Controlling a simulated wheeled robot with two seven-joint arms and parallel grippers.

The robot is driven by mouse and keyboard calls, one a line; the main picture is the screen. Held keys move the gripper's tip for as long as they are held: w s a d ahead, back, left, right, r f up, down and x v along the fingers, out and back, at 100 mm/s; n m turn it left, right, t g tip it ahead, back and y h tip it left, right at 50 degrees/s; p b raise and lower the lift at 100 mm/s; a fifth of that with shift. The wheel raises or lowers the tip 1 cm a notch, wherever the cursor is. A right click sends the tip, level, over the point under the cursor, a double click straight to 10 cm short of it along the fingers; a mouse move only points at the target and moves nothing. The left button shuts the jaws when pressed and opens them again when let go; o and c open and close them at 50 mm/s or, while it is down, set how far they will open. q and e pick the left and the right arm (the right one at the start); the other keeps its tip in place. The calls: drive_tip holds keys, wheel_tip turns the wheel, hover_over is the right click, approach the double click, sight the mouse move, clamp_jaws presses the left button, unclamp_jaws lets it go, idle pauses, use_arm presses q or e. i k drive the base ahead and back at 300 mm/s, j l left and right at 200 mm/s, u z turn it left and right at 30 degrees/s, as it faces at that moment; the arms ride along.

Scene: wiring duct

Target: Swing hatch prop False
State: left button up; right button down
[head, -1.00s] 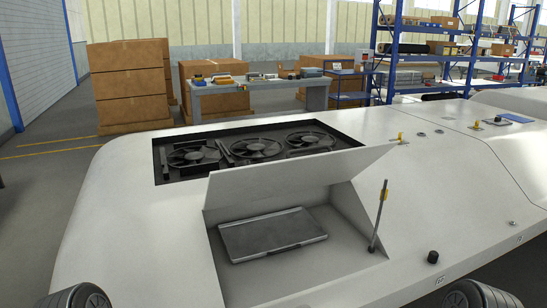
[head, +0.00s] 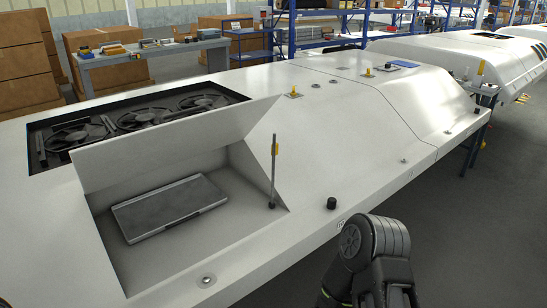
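The hatch lid (head: 175,142) is a white panel standing open and tilted along the back of a recess in the white body. The hatch prop (head: 273,180) is a thin grey rod with a yellow piece near its top. It stands nearly upright at the recess's right front corner. Its top appears apart from the lid. A flat grey box (head: 170,207) lies on the recess floor. Part of my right arm shows at the lower right, but its fingertips do not. My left gripper is not in view either.
Behind the lid is an open bay with black fans (head: 135,117). A black knob (head: 331,203) and a round metal fitting (head: 207,280) sit near the body's front edge. A workbench (head: 150,52) and cardboard boxes (head: 25,75) stand behind. The floor at right looks clear.

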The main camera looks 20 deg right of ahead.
sight(275, 149)
drive_tip(key=i+l, duration=0.1)
drive_tip(key=l, duration=0.4)
drive_tip(key=i+l+u, duration=0.1)
drive_tip(key=l, duration=0.4)
drive_tip(key=i+l, duration=0.1)
drive_tip(key=l, duration=0.45)
drive_tip(key=i+l+u, duration=0.1)
drive_tip(key=l, duration=0.4)
